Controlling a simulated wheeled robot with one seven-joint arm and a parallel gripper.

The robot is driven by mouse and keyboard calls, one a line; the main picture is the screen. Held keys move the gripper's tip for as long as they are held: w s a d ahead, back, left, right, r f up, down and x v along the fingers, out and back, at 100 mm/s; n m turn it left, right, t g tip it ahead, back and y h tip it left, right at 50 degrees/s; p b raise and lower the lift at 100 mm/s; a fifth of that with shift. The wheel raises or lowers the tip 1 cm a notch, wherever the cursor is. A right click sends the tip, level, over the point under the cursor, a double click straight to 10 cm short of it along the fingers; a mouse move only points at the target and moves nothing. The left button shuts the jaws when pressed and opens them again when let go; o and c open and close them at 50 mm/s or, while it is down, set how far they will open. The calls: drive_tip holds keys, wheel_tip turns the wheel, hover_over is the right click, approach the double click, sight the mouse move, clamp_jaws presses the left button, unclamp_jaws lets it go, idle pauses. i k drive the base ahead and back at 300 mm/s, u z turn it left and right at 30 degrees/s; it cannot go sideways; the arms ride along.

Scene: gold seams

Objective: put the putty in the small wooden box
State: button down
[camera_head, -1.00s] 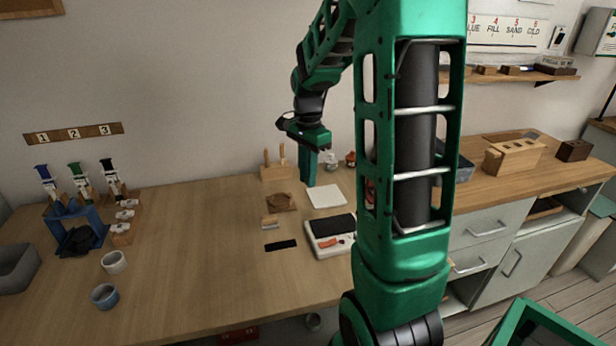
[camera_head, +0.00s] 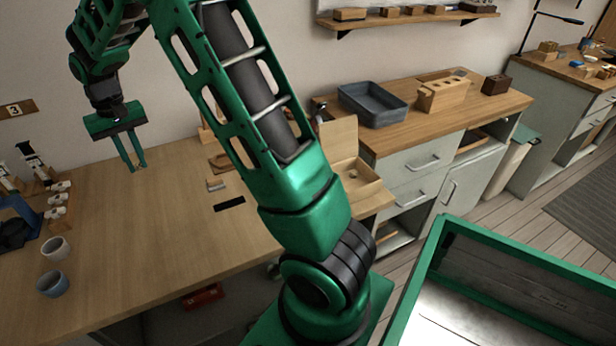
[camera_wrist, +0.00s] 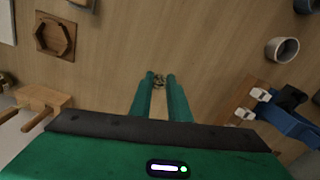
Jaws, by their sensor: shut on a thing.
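My gripper (camera_head: 138,168) is above the left part of the workbench, with its fingers pointing down. In the wrist view, the fingertips (camera_wrist: 159,82) are closed on a small mottled lump (camera_wrist: 159,79). It is probably the putty, but it is too small to be sure. A light wooden box (camera_head: 362,184) with its lid standing open is at the right end of the bench, far to the right of my gripper. A small round thing lies inside it. My arm partly covers the area left of the box.
A blue-grey tray (camera_head: 372,104), a wooden block with holes (camera_head: 443,95) and a dark wooden box (camera_head: 496,84) stand on the cabinet top. The bench front middle is clear.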

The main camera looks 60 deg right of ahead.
sight(349, 187)
drive_tip(key=u, duration=0.25)
drive_tip(key=k, duration=0.95)
drive_tip(key=z, duration=0.7)
